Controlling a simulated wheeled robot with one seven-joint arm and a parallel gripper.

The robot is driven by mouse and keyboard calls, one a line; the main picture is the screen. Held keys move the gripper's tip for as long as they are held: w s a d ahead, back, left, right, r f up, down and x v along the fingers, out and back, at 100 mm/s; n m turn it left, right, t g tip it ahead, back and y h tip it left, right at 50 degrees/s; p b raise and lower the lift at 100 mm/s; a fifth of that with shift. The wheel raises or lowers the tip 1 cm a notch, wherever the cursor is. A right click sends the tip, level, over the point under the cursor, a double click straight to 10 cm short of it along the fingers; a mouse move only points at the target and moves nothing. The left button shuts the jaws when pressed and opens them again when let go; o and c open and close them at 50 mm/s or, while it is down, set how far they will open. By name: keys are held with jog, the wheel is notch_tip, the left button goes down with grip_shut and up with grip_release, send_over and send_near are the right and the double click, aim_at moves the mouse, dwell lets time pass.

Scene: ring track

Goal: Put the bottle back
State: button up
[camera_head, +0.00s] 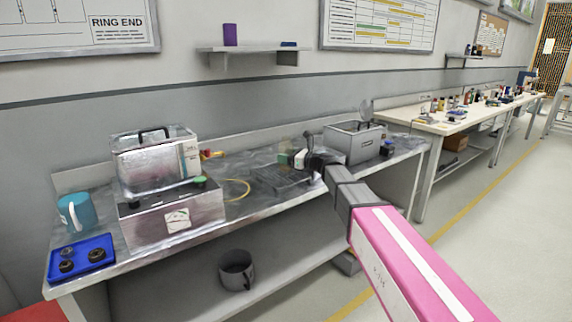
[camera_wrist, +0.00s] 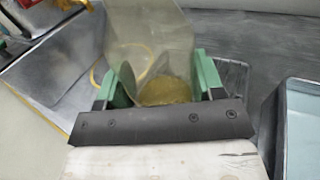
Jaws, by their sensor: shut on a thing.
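My gripper (camera_wrist: 162,80) is shut on a clear bottle (camera_wrist: 168,92) in the wrist view. The bottle stands between the green finger pads, with yellowish liquid or a yellowish base at its near end. Its far end is blurred and see-through. In the head view my gripper (camera_head: 293,158) is over the middle of the steel bench, above a dark ribbed rack or mat (camera_head: 286,180). The bottle cannot be made out clearly there.
On the steel bench (camera_head: 140,258), a metal box with a handled clear cover (camera_head: 152,160) stands left and a grey open-topped bath (camera_head: 352,142) right. A teal mug (camera_head: 76,211) and blue tray (camera_head: 82,258) are at the left end. A yellow loop (camera_head: 238,190) lies mid-bench.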

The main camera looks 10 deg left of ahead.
jog(key=shift+f, duration=1.55)
jog(key=shift+f, duration=0.1)
jog(key=o, duration=1.1)
